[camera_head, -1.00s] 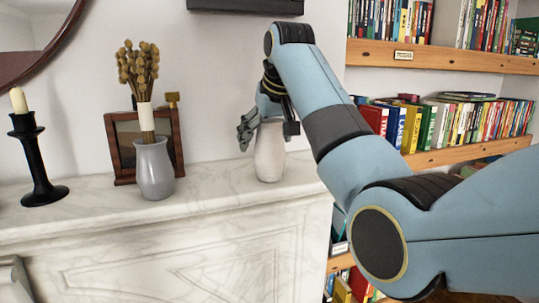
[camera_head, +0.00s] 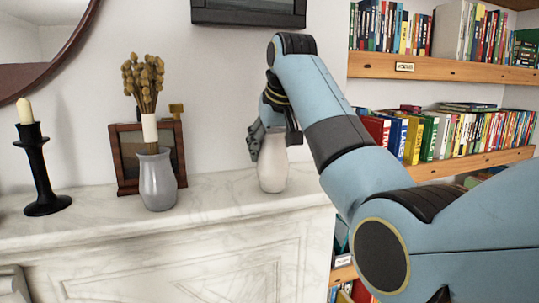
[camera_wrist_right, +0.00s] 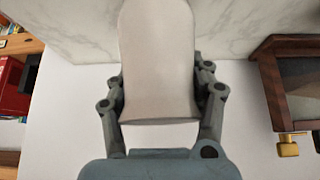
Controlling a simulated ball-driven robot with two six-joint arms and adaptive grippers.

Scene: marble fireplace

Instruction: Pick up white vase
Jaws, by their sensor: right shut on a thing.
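The white vase (camera_head: 272,172) stands upright on the marble mantel, near its right end. My right gripper (camera_head: 272,143) is over the vase from above and shut on its upper part, with a finger on each side. In the right wrist view the vase (camera_wrist_right: 158,65) fills the space between the two fingers of the right gripper (camera_wrist_right: 160,90). The vase's top is partly hidden by the gripper in the head view. It cannot be told whether its base still touches the mantel. My left gripper is not in view.
A grey vase (camera_head: 157,180) with dried flowers (camera_head: 143,82) stands left of the white vase, before a wooden frame (camera_head: 128,165). A black candlestick (camera_head: 38,175) stands further left. Bookshelves (camera_head: 440,65) are at the right. The marble mantel (camera_head: 225,190) is clear between the vases.

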